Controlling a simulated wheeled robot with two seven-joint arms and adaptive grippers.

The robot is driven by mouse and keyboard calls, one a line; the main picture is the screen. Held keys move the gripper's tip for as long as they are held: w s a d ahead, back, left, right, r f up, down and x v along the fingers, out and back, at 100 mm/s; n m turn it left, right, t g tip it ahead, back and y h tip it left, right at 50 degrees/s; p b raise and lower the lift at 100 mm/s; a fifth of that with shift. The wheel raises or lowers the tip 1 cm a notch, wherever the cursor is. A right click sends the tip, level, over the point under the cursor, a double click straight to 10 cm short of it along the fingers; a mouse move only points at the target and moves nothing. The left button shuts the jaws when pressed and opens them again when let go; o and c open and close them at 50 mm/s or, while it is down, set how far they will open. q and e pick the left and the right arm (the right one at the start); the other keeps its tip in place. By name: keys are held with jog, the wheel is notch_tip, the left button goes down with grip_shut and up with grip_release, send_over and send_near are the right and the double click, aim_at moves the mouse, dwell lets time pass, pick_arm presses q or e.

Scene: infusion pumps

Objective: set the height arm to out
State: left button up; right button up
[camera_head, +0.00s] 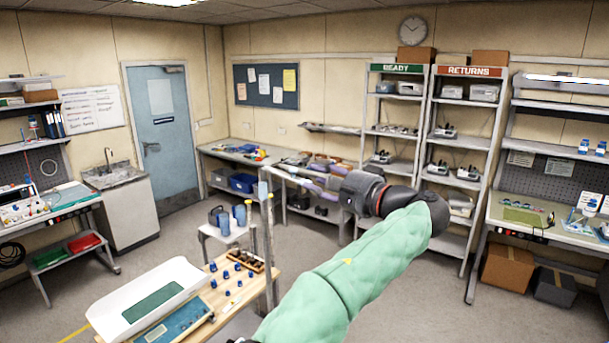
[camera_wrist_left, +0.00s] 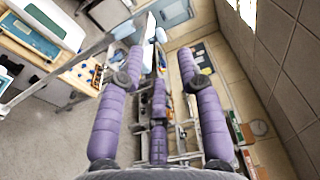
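A grey upright post (camera_head: 271,240) rises at the right edge of the wooden-topped bench, just left of my fingers in the head view. It also shows as a slanting grey bar in the wrist view (camera_wrist_left: 60,68). I cannot tell for certain which part is the height arm, nor its setting. My left gripper (camera_head: 283,176) is raised near the top of the post. Whether a fingertip touches the post is unclear. My right gripper is not in view.
The bench holds a white tray (camera_head: 117,312) and several blue pieces on its wooden top (camera_head: 207,331). A small stand with blue cups (camera_head: 224,224) is behind it. Shelves marked READY (camera_head: 396,68) and RETURNS (camera_head: 470,71) stand at the back.

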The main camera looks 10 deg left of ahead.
pick_arm(q)
jog(key=shift+v, duration=2.7)
jog(key=shift+w, duration=0.1)
